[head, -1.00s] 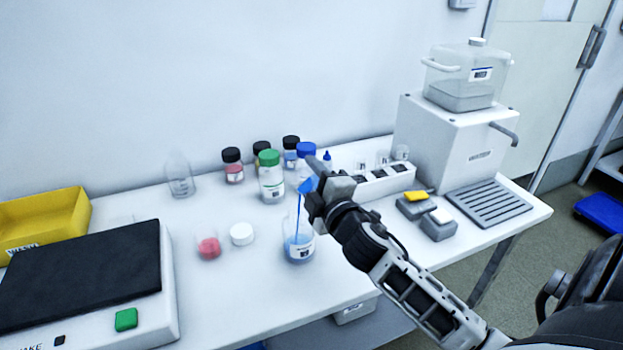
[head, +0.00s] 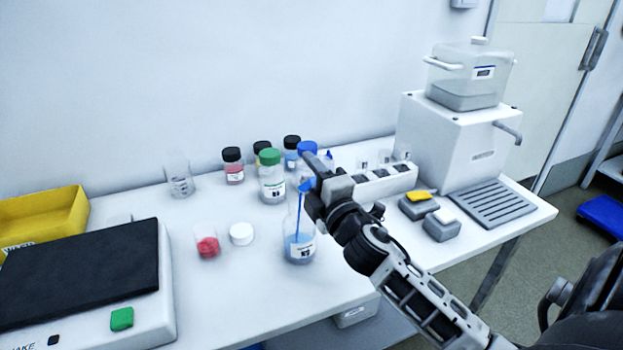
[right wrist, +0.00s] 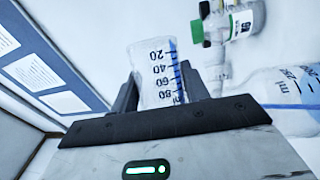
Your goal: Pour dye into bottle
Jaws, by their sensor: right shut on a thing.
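My right gripper (head: 318,190) is shut on a small clear graduated beaker, held tilted above the bottle. The beaker (right wrist: 155,70) shows between the fingers in the right wrist view, with a blue streak along its right edge; the gripper hides most of it in the head view. A thin blue stream of dye (head: 298,215) runs down from it into the clear bottle (head: 302,262). The bottle stands upright on the bench with blue liquid in its lower part and a white label; it also shows in the right wrist view (right wrist: 290,98). My left gripper is not in view.
A white cap (head: 241,234) and a small vessel of red dye (head: 208,248) sit left of the bottle. A green-capped bottle (head: 271,180) and several other capped bottles stand behind. A black-topped shaker (head: 80,275) is at left, a white dispenser (head: 455,140) at right.

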